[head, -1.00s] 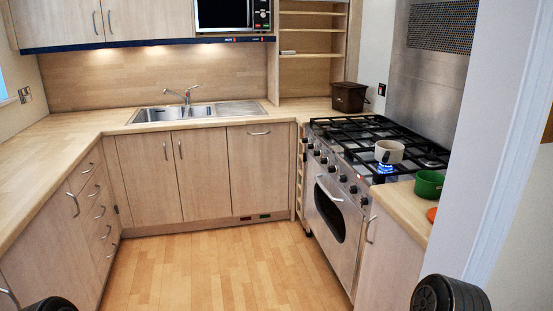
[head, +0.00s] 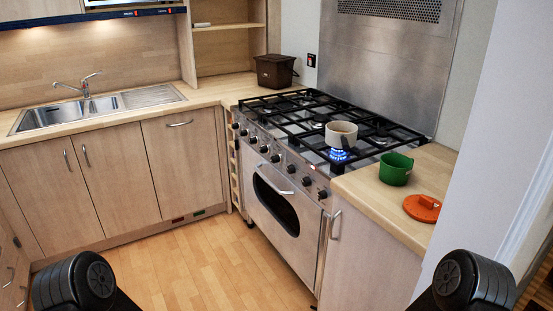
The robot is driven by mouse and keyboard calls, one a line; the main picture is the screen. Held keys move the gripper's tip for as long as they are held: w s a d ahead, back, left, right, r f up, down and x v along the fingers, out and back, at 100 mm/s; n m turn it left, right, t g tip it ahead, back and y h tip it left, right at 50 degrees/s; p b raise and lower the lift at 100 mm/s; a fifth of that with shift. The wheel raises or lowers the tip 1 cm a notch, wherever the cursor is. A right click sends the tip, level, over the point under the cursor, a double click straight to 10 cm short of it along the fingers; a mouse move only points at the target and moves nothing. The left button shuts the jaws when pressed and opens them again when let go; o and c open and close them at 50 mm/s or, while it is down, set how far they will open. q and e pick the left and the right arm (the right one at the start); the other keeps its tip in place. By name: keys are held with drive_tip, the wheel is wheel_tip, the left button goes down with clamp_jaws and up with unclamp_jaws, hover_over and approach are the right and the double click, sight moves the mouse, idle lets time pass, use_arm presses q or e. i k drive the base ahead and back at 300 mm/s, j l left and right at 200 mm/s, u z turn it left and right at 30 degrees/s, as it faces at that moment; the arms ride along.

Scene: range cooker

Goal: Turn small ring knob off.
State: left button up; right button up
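The range cooker (head: 297,215) stands to the right of centre, with a row of several black knobs (head: 275,158) along its steel front edge. I cannot tell from here which one is the small ring knob or how any is turned. A blue flame (head: 339,155) burns on the front right burner. Rounded black parts of my two arms show at the bottom left and bottom right. Neither gripper is in view, and both are well away from the knobs in the picture.
A green pot (head: 396,169) and an orange lid (head: 422,208) sit on the counter right of the cooker. A cabinet handle (head: 335,225) and oven handle (head: 268,181) stick out. The wooden floor (head: 190,262) before the cooker is clear. A white wall edge (head: 475,170) is close on the right.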

sight(278, 159)
drive_tip(key=i+j+z, duration=0.2)
drive_tip(key=z, duration=0.3)
drive_tip(key=i+j+z, duration=0.15)
drive_tip(key=j+z, duration=0.3)
drive_tip(key=i+j, duration=0.15)
drive_tip(key=j, duration=0.25)
drive_tip(key=i+j+z, duration=0.15)
drive_tip(key=j, duration=0.25)
drive_tip(key=i+j, duration=0.15)
drive_tip(key=j, duration=0.3)
drive_tip(key=i+j+z, duration=0.1)
drive_tip(key=j, duration=0.3)
drive_tip(key=i+j+z, duration=0.1)
drive_tip(key=j, duration=0.35)
drive_tip(key=i, duration=0.1)
